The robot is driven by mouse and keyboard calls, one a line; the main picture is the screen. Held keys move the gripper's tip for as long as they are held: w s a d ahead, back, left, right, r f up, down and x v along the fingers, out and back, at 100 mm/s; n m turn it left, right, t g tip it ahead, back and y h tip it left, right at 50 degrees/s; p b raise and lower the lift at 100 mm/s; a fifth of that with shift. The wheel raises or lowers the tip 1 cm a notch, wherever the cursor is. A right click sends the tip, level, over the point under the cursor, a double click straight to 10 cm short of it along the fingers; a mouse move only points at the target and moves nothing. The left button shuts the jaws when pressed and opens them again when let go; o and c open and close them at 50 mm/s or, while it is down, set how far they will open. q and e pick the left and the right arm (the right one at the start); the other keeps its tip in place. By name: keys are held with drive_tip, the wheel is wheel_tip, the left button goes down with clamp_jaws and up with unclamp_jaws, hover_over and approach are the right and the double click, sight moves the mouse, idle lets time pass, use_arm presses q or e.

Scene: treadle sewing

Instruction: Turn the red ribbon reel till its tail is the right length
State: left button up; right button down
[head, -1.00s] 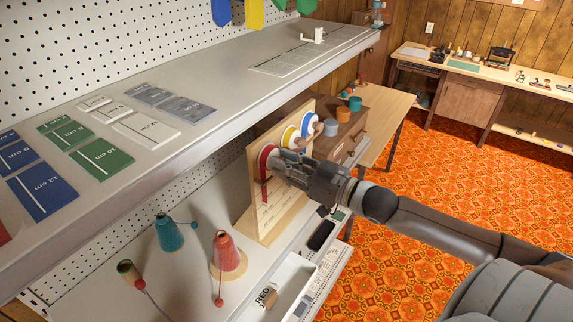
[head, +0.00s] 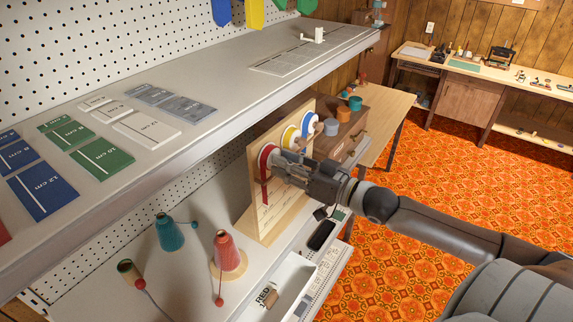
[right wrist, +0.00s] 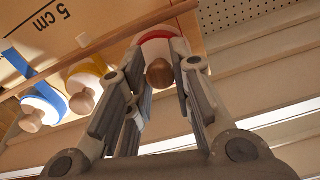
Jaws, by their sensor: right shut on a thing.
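The red ribbon reel (head: 265,157) is at the near end of an upright wooden board (head: 274,218). Its red tail (head: 264,193) hangs down the board's face. My right gripper (head: 281,167) is at the reel and covers part of it. In the right wrist view, its fingers are on either side of the reel's round wooden knob (right wrist: 159,74), with the red rim (right wrist: 160,38) behind. It is shut on the knob. The tail's end against the board's marks is too small to read. My left gripper is not in view.
Yellow (head: 290,136) and blue (head: 309,125) reels sit beside the red one. A shelf with length cards (head: 102,158) overhangs on the left. Teal (head: 170,232) and red (head: 226,252) thread cones and a white tray (head: 283,290) stand below.

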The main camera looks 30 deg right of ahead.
drive_tip(key=c, duration=1.3)
unclamp_jaws()
drive_tip(key=shift+f, duration=0.15)
drive_tip(key=shift+v, duration=6.05)
